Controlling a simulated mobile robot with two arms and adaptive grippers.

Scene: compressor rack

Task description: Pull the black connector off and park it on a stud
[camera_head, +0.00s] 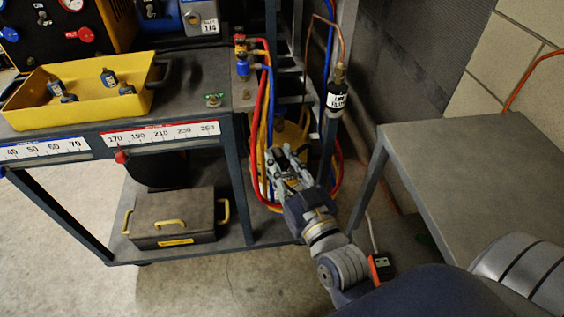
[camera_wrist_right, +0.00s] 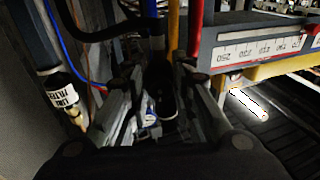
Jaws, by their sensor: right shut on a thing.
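My right gripper (camera_head: 287,155) reaches in front of the hanging hoses beside the cart's right end. In the right wrist view its fingers (camera_wrist_right: 160,85) are closed around a dark, rounded piece, which I take to be the black connector (camera_wrist_right: 160,75). It sits upright between the fingers, and its lower end is in shadow. I cannot tell whether it is still joined to anything. In the head view the fingers hide it. No stud can be made out clearly. My left gripper is not in view.
Red, yellow and blue hoses (camera_head: 268,110) hang close around the gripper. A labelled line filter (camera_head: 336,100) stands just right of it. The cart holds a yellow tray (camera_head: 20,115) with several small bottles. A grey table (camera_head: 480,170) stands at the right.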

